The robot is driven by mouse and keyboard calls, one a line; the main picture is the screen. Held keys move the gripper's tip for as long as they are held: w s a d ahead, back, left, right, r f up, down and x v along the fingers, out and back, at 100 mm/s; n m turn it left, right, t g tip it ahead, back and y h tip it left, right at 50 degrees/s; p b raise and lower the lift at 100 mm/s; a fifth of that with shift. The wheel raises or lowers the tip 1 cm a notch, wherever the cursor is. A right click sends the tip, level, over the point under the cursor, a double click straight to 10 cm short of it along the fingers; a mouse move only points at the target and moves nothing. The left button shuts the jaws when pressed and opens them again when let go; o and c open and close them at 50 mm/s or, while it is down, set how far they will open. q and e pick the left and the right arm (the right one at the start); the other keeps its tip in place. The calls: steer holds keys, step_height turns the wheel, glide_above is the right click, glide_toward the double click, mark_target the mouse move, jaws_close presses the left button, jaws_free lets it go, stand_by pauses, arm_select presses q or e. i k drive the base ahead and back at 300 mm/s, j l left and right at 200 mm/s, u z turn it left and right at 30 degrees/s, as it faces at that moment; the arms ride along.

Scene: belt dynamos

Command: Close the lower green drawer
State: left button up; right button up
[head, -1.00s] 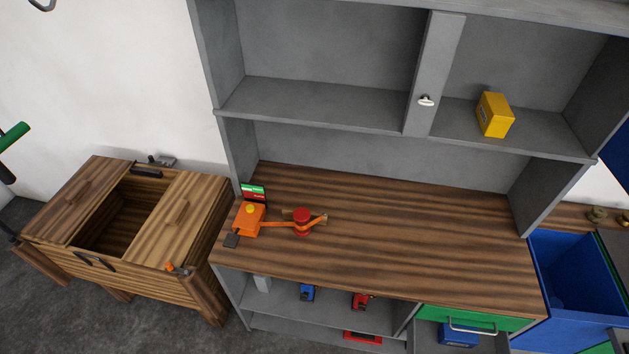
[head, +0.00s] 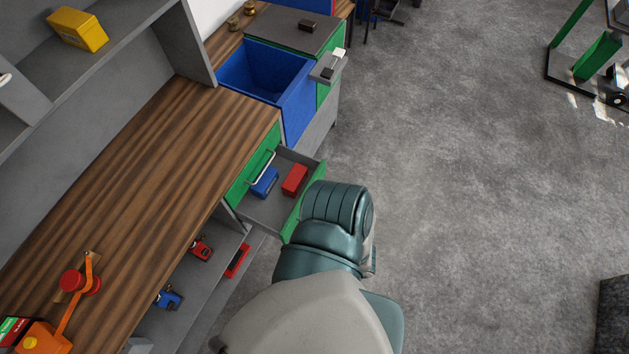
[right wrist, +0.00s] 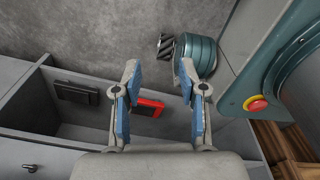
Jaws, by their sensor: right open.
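The lower green drawer (head: 303,205) is pulled out from the cabinet in the head view. A blue box (head: 265,182) and a red box (head: 294,180) lie in its grey tray. The upper green drawer (head: 240,182), with a silver handle, is shut just above it. My teal and grey arm covers the floor beside the drawer's near end and hides its own hand. In the right wrist view my right gripper (right wrist: 158,80) is open, with blue pads and nothing between them held. Behind its fingers lies a red object (right wrist: 149,107) in a grey compartment. My left gripper is not in view.
A wooden worktop (head: 150,165) carries an orange device (head: 45,337). A blue bin (head: 265,75) stands beyond the drawers. Small red and blue items lie on the lower shelf (head: 205,290). Grey floor (head: 460,200) to the right is open.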

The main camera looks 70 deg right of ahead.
mark_target(277, 215)
steer(key=j+z, duration=0.1)
steer(key=z, duration=0.75)
steer(key=k+j+z, duration=0.1)
steer(key=z, duration=0.75)
steer(key=k+z, duration=0.1)
steer(key=z, duration=0.3)
